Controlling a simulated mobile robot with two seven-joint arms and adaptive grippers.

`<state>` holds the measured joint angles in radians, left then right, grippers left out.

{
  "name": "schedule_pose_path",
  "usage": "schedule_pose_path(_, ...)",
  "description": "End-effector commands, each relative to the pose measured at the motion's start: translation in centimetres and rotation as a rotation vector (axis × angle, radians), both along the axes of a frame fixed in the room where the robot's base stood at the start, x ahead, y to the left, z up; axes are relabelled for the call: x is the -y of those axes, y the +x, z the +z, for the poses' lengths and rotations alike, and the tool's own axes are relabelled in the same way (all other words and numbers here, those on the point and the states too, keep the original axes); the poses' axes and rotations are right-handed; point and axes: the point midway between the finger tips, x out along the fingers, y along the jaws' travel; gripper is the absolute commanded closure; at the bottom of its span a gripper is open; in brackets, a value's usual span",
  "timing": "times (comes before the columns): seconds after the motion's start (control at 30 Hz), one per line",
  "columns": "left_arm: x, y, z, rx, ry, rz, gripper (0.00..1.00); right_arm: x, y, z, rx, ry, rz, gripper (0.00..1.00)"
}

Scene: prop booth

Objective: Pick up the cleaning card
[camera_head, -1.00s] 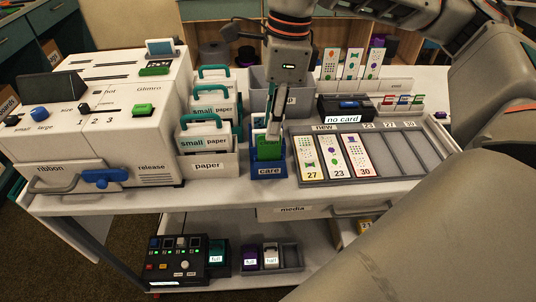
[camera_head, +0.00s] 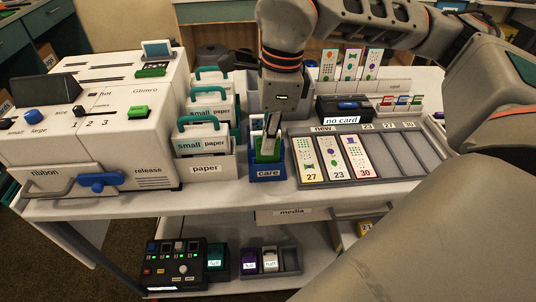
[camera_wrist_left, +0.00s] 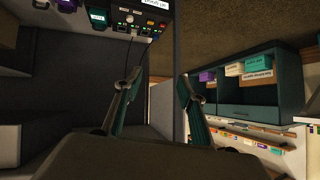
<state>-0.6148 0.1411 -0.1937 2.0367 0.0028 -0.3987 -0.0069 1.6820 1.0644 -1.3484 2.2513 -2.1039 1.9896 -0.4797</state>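The blue holder labelled care (camera_head: 268,173) stands at the front of the table, between the paper box and the card rack. A green piece with a white part behind it, perhaps the cleaning card (camera_head: 266,154), sits upright in the holder. My right gripper (camera_head: 271,128) points down at the top of this piece. Its fingers are seen edge-on and partly cover it, so I cannot tell whether they grip it. My left gripper shows in the left wrist view (camera_wrist_left: 157,105) with its fingers apart and nothing between them. It is out of the head view.
A white printer (camera_head: 90,130) stands at the left. The paper box (camera_head: 206,168) with green-handled packs is close left of the holder. The card rack (camera_head: 400,158) is close right, with the no card device (camera_head: 345,108) behind. A lower shelf (camera_head: 225,285) holds a dark control box.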

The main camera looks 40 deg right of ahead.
Motion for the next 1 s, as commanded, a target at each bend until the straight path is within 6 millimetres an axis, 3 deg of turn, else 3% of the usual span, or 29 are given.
schedule_pose_path(0.27, 0.1, -0.3, -0.1, -0.005, -0.001, -0.001, 0.60, 0.0, 0.0, 0.6, 0.001, 0.000, 0.000, 1.00)
schedule_pose_path(0.47, 0.2, -0.5, 0.2, -0.007, -0.005, -0.001, 0.60, 0.0, 0.1, 2.9, 0.005, 0.000, 0.000, 1.00)
schedule_pose_path(0.67, 0.4, -0.8, 0.5, -0.013, -0.012, -0.001, 0.60, 0.0, 0.1, 6.9, 0.008, 0.001, -0.001, 1.00)
schedule_pose_path(1.0, 0.7, -0.7, 2.0, -0.007, -0.028, 0.001, 0.60, -0.1, 0.0, 15.3, 0.008, 0.001, 0.000, 1.00)
